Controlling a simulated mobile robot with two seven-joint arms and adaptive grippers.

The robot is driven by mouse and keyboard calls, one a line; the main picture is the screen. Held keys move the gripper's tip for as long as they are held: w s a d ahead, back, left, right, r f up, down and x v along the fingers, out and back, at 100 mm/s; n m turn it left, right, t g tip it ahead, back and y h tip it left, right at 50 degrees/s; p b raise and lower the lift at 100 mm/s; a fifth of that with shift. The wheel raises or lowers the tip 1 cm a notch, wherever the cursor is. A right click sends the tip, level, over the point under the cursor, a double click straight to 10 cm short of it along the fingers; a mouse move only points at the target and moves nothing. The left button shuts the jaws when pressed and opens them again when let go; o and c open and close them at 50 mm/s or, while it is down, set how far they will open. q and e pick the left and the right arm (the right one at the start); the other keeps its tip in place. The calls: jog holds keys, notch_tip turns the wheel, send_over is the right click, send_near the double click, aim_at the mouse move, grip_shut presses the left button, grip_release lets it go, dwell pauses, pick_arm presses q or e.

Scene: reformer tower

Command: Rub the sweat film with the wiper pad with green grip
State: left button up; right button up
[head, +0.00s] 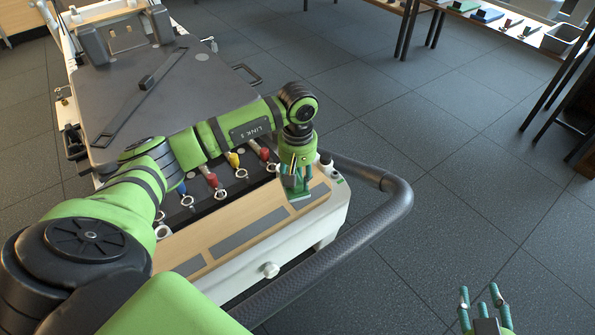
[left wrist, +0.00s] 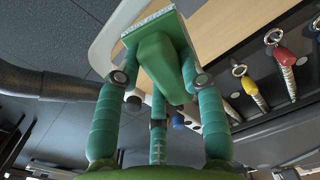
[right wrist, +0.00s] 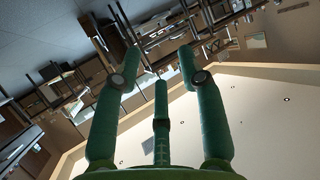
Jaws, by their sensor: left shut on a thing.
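My left gripper (head: 297,182) is at the right end of the reformer's pale wooden platform (head: 235,262). In the left wrist view its fingers (left wrist: 155,90) are shut on the green grip (left wrist: 163,62) of the wiper pad. The pad (left wrist: 150,27) shows as a pale speckled edge beyond the grip, over or against the light frame; I cannot tell whether it touches. I cannot make out the sweat film in any view. My right gripper (head: 482,302) is open and empty at the lower right, over the floor; its spread fingers also show in the right wrist view (right wrist: 152,65).
Springs with red and yellow ends (head: 233,160) lie behind the platform. The dark padded carriage (head: 180,90) is further back. A thick dark curved bar (head: 395,205) runs around the front right. Open floor (head: 450,150) lies to the right, with tables (head: 490,22) far off.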

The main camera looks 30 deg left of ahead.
jog(key=shift+s+d+f+g+h+p, duration=0.15)
jog(key=shift+s+d+f+g, duration=0.1)
jog(key=shift+s+f+g, duration=0.3)
jog(key=shift+s+d+f+g+h+p, duration=0.1)
jog(key=shift+s+d+f+g+h, duration=0.15)
jog(key=shift+f, duration=0.35)
jog(key=shift+s+d+f+g+h+p, duration=0.1)
jog(key=shift+s+d+f+g, duration=0.2)
jog(key=shift+f+g, duration=0.25)
